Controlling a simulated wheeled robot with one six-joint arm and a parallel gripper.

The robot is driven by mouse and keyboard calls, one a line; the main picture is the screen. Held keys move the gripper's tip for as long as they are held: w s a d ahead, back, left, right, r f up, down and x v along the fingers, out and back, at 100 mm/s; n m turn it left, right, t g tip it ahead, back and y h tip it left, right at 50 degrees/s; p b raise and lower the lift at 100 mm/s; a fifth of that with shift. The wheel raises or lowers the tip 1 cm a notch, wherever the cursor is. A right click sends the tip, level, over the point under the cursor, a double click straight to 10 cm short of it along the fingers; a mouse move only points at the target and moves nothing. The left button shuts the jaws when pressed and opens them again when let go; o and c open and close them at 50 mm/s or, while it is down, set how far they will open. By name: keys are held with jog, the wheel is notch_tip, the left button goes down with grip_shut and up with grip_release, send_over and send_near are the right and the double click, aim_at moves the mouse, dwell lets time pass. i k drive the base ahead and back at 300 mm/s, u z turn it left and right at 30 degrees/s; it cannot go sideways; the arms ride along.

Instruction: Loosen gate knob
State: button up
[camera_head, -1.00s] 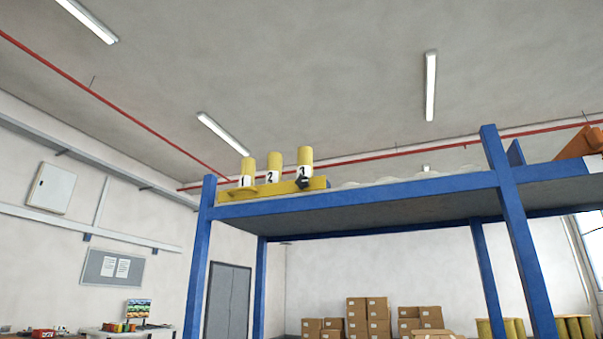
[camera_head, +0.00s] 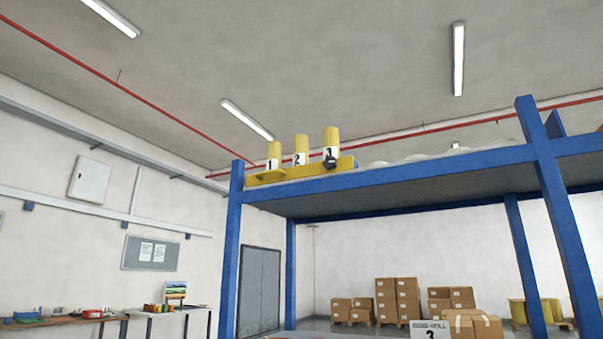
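A dark knob (camera_head: 330,163) sits on the front of a yellow holder (camera_head: 302,173) at the left end of the tall blue frame's top shelf. I take it for the gate knob, but it is small and its threads or seating cannot be made out. The knob is just below the label of roll 3. My gripper is not in view.
The blue frame (camera_head: 400,176) stands high, with posts at left and right. Stacked cartons (camera_head: 396,298) and a "3" sign (camera_head: 430,331) are beyond or below it. Workbenches (camera_head: 60,322) line the left wall. A grey door (camera_head: 260,288) is behind the left post.

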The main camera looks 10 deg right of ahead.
aim_at(330, 163)
jog(key=k, duration=0.6)
jog(key=u, duration=0.9)
jog(key=i, duration=1.3)
jog(key=z, duration=0.05)
